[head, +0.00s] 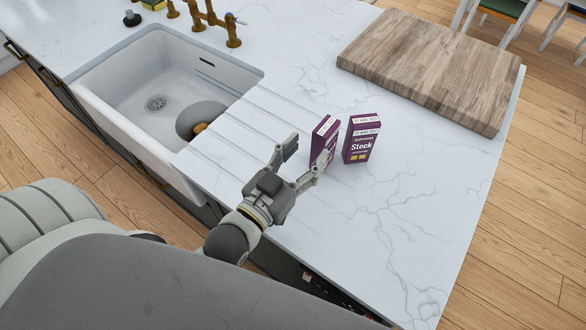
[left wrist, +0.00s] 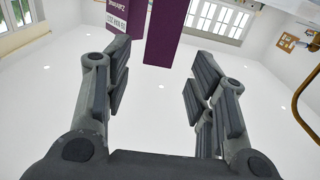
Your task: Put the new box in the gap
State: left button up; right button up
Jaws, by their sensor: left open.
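Two purple-and-white boxes stand upright on the white counter, a narrow space between them. The right box (head: 361,141) shows the word "Stock" on its front. The left box (head: 323,131) shows mostly its side, its lower part behind a finger of my left gripper (head: 302,158). That gripper is open and empty in front of the left box. In the left wrist view, which is upside down, a plain purple box face (left wrist: 163,33) lies beyond and between the open fingers (left wrist: 160,85), and a labelled box (left wrist: 117,14) is at the top. My right gripper is not in view.
A white sink (head: 165,95) with a round dark item inside is to the left, with brass taps (head: 215,20) behind it. A wooden board (head: 430,65) lies at the back right. The counter (head: 400,220) is clear at the front right. No rack shows.

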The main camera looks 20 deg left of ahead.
pick_arm(q)
jog(key=shift+s+a+b, duration=0.2)
jog(key=shift+s, duration=0.75)
jog(key=shift+s+a+b, duration=0.2)
jog(key=shift+s, duration=0.75)
